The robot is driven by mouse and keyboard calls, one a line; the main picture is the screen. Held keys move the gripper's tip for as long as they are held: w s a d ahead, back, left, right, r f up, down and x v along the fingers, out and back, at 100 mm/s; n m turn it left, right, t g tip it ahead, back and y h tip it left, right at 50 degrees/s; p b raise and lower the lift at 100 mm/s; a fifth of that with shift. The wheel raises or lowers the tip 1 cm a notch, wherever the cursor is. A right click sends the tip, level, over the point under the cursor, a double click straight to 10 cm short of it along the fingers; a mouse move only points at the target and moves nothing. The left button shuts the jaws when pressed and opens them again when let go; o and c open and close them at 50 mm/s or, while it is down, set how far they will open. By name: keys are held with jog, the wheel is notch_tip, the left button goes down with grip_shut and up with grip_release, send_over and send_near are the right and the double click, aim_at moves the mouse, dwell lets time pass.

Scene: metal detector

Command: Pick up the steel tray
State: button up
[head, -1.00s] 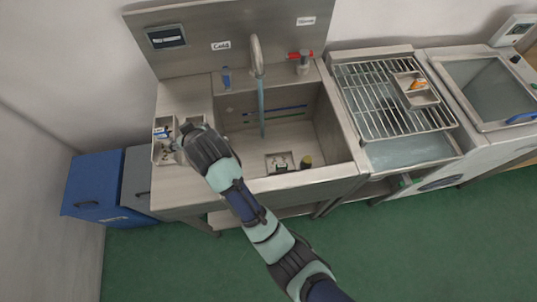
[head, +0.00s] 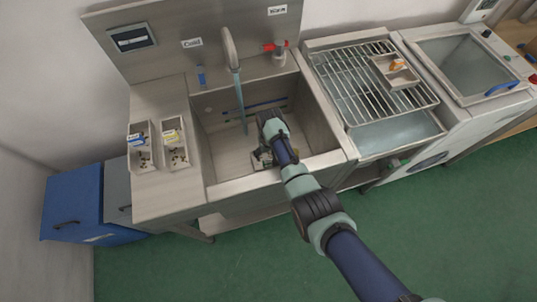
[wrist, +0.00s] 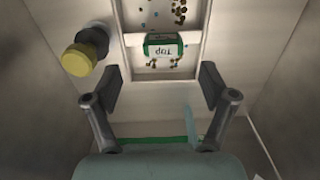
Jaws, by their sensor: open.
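A steel tray (wrist: 190,58) lies on the sink floor, seen in the wrist view at the top middle. It holds a green and white labelled block (wrist: 163,45) and several small brass and blue bits. My gripper (wrist: 158,82) is open, its fingers apart on either side of the tray's near end, with nothing between them. In the head view the arm reaches into the sink and hides most of this tray (head: 257,164). Two similar trays, a left one (head: 141,160) and a right one (head: 177,158), stand on the left counter with labels and small parts.
The sink walls (head: 325,157) surround my gripper. A black and yellow cylinder (wrist: 85,50) stands left of the tray in the wrist view. Water runs from the tap (head: 230,48). Another tray (head: 397,76) sits on the wire rack (head: 350,85).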

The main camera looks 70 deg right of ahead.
aim_at(269, 161)
jog(key=f+b, duration=0.1)
jog(key=f, duration=0.1)
jog(key=f+b, duration=0.2)
jog(key=f, duration=0.1)
jog(key=shift+w+a+f, duration=0.1)
jog(key=shift+a+f, duration=0.1)
jog(key=c, duration=1.5)
jog(key=shift+r, duration=0.1)
grip_shut()
jog(key=shift+r, duration=0.1)
